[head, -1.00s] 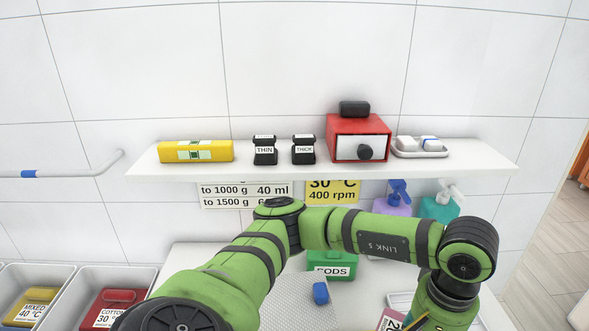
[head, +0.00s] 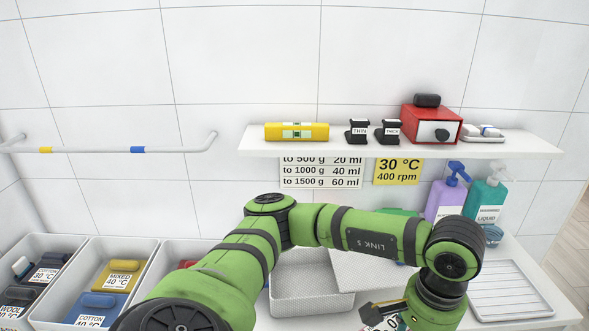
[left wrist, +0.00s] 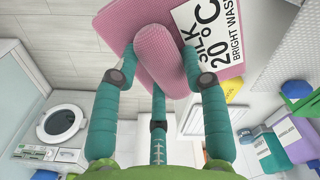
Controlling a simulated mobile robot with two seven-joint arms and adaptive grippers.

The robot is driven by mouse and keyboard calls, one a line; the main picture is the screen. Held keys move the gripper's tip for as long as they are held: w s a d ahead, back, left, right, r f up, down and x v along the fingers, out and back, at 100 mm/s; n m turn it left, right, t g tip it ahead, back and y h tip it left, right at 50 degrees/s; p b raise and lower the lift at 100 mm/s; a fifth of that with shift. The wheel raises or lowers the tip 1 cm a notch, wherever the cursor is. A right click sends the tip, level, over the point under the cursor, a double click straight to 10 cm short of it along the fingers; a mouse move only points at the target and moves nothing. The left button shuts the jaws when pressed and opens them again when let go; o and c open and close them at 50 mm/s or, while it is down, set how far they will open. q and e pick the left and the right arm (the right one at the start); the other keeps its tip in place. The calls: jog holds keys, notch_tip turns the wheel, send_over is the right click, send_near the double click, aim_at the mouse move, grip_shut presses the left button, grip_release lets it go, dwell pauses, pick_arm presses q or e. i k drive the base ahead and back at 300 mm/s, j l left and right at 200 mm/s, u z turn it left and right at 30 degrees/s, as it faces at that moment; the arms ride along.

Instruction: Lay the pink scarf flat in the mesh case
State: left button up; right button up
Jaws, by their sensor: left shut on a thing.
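My left gripper (left wrist: 160,60) is shut on the raised roll of the pink scarf (left wrist: 115,35) in the left wrist view. The scarf carries a white label reading SILK 20 °C BRIGHT WASH. In the head view my left arm hides most of the scarf and the gripper; part of the label shows at the bottom edge. The white mesh case (head: 300,298) stands behind my arm, with a mesh panel beside it on the right that looks like its open lid (head: 350,268). The case's interior is partly hidden. My right gripper is not in view.
Labelled bins, including one with yellow and blue cloths (head: 45,312), stand at the left. A shelf (head: 400,147) with small goods hangs above. Purple (head: 444,203) and teal (head: 484,202) bottles stand at the back right, behind a ribbed white tray (head: 512,292).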

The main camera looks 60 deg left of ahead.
aim_at(300, 288)
jog(key=u, duration=1.45)
jog(key=i+l+u, duration=0.2)
jog(key=l, duration=0.25)
jog(key=i+l+u, duration=0.2)
jog(key=l, duration=0.25)
jog(key=l+u, duration=0.2)
jog(key=l, duration=0.8)
jog(key=i, duration=0.05)
